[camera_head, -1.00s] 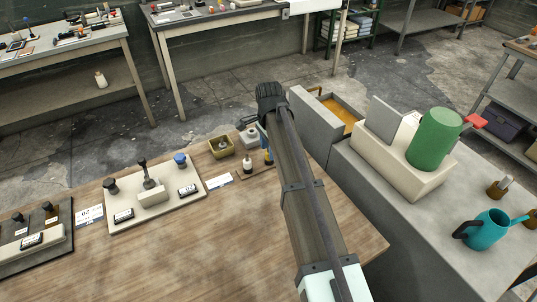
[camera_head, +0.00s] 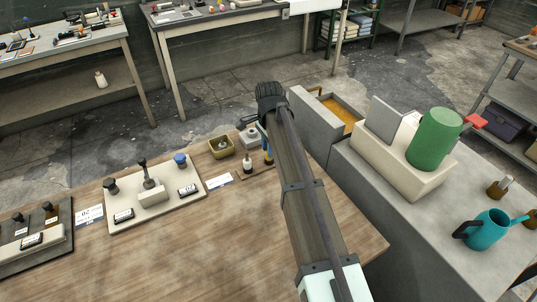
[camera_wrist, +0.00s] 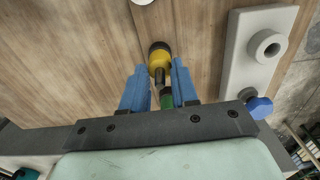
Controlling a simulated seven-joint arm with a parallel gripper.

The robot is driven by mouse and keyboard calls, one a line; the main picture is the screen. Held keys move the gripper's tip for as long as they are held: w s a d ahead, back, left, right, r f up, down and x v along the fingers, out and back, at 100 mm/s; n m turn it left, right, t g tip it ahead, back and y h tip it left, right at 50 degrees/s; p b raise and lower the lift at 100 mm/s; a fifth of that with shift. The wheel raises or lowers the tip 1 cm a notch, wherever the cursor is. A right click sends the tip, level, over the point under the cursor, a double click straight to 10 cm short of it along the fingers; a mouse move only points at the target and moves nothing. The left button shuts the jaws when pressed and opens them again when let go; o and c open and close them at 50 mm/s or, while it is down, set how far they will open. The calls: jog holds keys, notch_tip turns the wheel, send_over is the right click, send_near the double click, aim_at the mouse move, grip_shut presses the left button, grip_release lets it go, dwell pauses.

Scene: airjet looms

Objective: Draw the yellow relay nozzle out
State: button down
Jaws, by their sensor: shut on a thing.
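The yellow relay nozzle (camera_wrist: 159,60) stands between my fingertips in the wrist view, with a dark band at its far end and a darker stem toward the camera. A green part (camera_wrist: 167,100) shows nearer my palm. My gripper (camera_wrist: 160,72) has two blue fingers, shut on the nozzle from both sides. My arm hides most of the gripper there. Whether the nozzle's far end is still seated cannot be told.
A pale nozzle (camera_head: 247,166) stands close by on the brown board. A small yellowish bin (camera_head: 221,148) is to the left. The wooden table's front is clear.

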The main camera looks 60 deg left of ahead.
jog(key=shift+r, duration=0.25)
jog(key=shift+r, duration=4.1)
